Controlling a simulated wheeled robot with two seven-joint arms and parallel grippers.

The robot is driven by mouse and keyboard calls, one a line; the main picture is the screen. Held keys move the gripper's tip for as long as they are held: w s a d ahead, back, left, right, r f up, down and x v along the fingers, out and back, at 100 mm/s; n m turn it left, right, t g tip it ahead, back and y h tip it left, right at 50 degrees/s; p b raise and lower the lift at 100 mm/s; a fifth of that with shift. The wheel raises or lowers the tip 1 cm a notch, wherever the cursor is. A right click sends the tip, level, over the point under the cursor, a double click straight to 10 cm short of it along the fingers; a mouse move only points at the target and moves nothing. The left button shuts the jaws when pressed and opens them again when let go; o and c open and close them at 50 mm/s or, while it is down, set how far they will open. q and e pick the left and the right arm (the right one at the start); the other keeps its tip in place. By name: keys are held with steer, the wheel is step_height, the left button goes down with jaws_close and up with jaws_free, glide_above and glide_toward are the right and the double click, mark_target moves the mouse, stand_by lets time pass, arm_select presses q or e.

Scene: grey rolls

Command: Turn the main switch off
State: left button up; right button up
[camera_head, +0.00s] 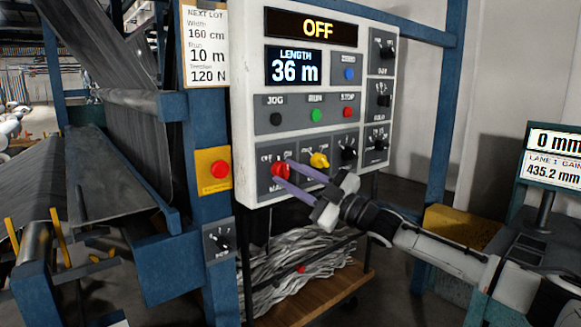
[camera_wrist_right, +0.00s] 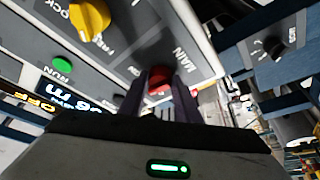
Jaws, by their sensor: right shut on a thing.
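The main switch is a red rotary knob (camera_head: 280,170) at the lower left of the white control panel (camera_head: 244,100). My right gripper (camera_head: 282,173) reaches it from the lower right, with its purple fingers shut on the knob. In the right wrist view the red knob (camera_wrist_right: 160,78) sits between the two dark fingers, beside the label MAIN. The fingers hide part of the knob, so I cannot tell its exact angle. The display at the top of the panel (camera_head: 315,27) reads OFF. My left gripper is not in view.
A yellow knob (camera_head: 319,160) and a black knob (camera_head: 348,153) sit right of the red one. JOG, RUN and STOP buttons (camera_head: 316,115) are above. A red emergency button (camera_head: 219,169) is on the blue post at left. A cart with grey strands (camera_head: 290,268) stands below.

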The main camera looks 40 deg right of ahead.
steer(key=n+p, duration=0.1)
steer(key=n+g+y+p, duration=0.1)
steer(key=n, duration=0.1)
steer(key=shift+d+r+n+p, duration=0.15)
steer(key=shift+r+n+p, duration=0.15)
steer(key=shift+r+p, duration=0.1)
steer(key=shift+n+g+p, duration=0.4)
steer(key=shift+n+g, duration=0.1)
steer(key=shift+n, duration=0.5)
steer(key=shift+n+g, duration=0.3)
steer(key=shift+n, duration=0.2)
steer(key=shift+r+n+g, duration=0.1)
steer(key=shift+n+g, duration=0.6)
steer(key=shift+n, duration=1.1)
steer(key=o, duration=1)
steer(key=shift+o, duration=0.2)
